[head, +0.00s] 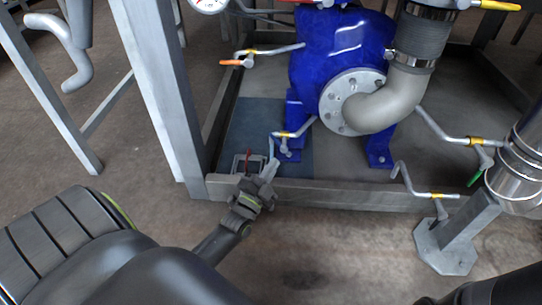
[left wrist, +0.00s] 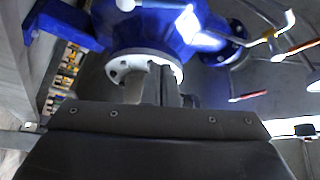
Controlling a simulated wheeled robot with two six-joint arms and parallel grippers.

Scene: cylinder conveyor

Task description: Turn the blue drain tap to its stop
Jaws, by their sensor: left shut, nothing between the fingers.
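My left gripper (head: 268,172) is shut and empty, low in front of the blue pump, just left of a thin drain pipe with a yellow collar (head: 287,135). In the left wrist view its fingers (left wrist: 166,84) stand close together in front of the pump's pale flange. I cannot make out for certain a blue tap handle; the spot beside the fingertips is small and partly covered by the gripper. I cannot tell whether the fingers touch anything. My right gripper is not in view.
The blue pump (head: 340,45) has a grey elbow pipe (head: 385,105). Taps with an orange handle (head: 230,63) and a green handle (head: 474,178) are nearby. A frame post (head: 160,80) stands left and the skid's front beam (head: 330,194) runs below. Open floor lies in front.

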